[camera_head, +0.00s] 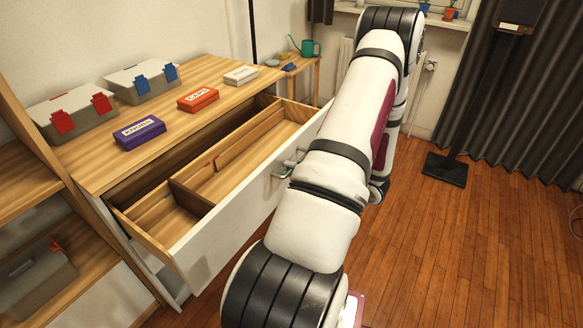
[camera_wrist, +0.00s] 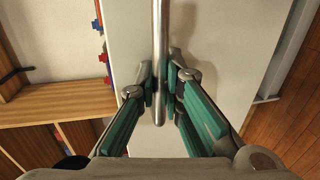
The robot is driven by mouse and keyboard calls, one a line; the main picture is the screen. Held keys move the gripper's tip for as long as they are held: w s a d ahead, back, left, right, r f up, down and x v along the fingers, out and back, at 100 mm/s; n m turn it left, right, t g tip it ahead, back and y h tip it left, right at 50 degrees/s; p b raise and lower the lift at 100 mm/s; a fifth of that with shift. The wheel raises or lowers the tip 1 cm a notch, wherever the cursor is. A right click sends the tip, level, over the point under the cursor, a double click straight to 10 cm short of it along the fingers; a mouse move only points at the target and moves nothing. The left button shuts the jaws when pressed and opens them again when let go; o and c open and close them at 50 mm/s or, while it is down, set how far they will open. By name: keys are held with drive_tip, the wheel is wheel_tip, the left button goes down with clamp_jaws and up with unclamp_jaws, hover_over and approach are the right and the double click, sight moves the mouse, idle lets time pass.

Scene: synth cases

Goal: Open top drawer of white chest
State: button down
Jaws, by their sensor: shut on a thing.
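The white chest with a wooden top (camera_head: 103,163) stands at the left in the head view. Its top drawer (camera_head: 225,232) is pulled well out, showing a wooden inside with dividers. In the wrist view the white drawer front (camera_wrist: 215,40) fills the middle, with the metal bar handle (camera_wrist: 160,25) running across it. My gripper (camera_wrist: 160,86) is shut on the handle, one green-padded finger on each side of the bar. In the head view my arm hides most of the gripper and the handle.
On the chest top are two grey cases with red (camera_head: 75,110) and blue (camera_head: 143,79) latches, and purple (camera_head: 139,133), orange (camera_head: 198,100) and white (camera_head: 241,76) boxes. A wooden shelf (camera_head: 30,185) stands at the left.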

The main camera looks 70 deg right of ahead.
drive_tip(key=c, duration=1.7)
unclamp_jaws()
drive_tip(key=v, duration=1.2)
